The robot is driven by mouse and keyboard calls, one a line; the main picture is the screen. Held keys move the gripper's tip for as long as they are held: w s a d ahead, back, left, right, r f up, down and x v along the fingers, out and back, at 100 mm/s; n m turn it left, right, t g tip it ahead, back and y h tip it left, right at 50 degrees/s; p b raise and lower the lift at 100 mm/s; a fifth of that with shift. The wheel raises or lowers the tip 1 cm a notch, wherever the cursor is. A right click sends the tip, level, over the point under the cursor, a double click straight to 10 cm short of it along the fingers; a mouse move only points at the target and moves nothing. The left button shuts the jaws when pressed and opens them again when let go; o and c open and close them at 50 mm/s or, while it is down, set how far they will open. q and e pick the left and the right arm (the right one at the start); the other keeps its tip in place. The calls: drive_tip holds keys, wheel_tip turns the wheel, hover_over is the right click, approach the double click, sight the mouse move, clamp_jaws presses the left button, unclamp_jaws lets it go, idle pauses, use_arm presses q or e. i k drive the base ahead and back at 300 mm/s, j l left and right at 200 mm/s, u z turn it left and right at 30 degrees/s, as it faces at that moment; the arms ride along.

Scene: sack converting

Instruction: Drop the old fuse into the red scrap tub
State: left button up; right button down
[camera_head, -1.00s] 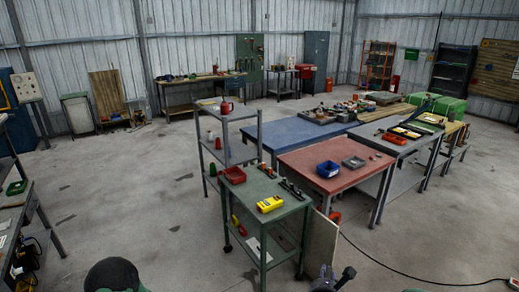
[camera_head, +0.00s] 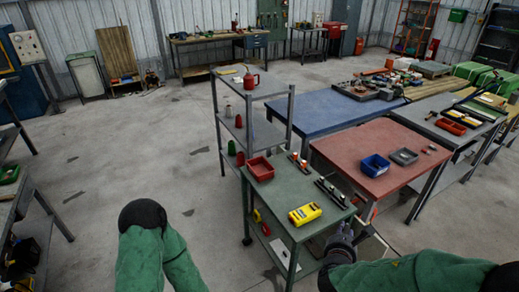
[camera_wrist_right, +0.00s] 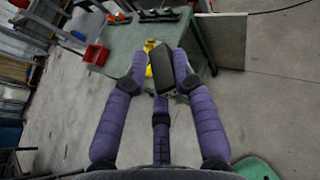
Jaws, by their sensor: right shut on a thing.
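My right gripper (camera_head: 341,238) is in front of the green cart (camera_head: 283,183), near its right front corner. In the right wrist view its purple fingers (camera_wrist_right: 160,85) are closed around a dark grey block (camera_wrist_right: 161,70). This looks like the old fuse, held clear of the cart top. In the head view the held thing cannot be made out. A red open tub (camera_head: 260,168) sits at the back left of the cart top and also shows in the right wrist view (camera_wrist_right: 96,54). My left arm is low in the head view, but its gripper is not seen.
A yellow meter (camera_head: 305,214) lies at the cart's front. Two dark holders (camera_head: 330,192) lie along its right side. A grey shelf trolley (camera_head: 250,130) stands behind. A red table (camera_head: 382,150) to the right carries a blue bin (camera_head: 375,165). The floor at left is clear.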

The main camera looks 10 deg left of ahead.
sight(267, 177)
drive_tip(key=i+j, duration=1.35)
drive_tip(key=j, duration=0.15)
drive_tip(key=i+j+z, duration=0.1)
drive_tip(key=i+j, duration=0.7)
drive_tip(key=i, duration=0.15)
drive_tip(key=i+l, duration=0.15)
drive_tip(key=i, duration=0.15)
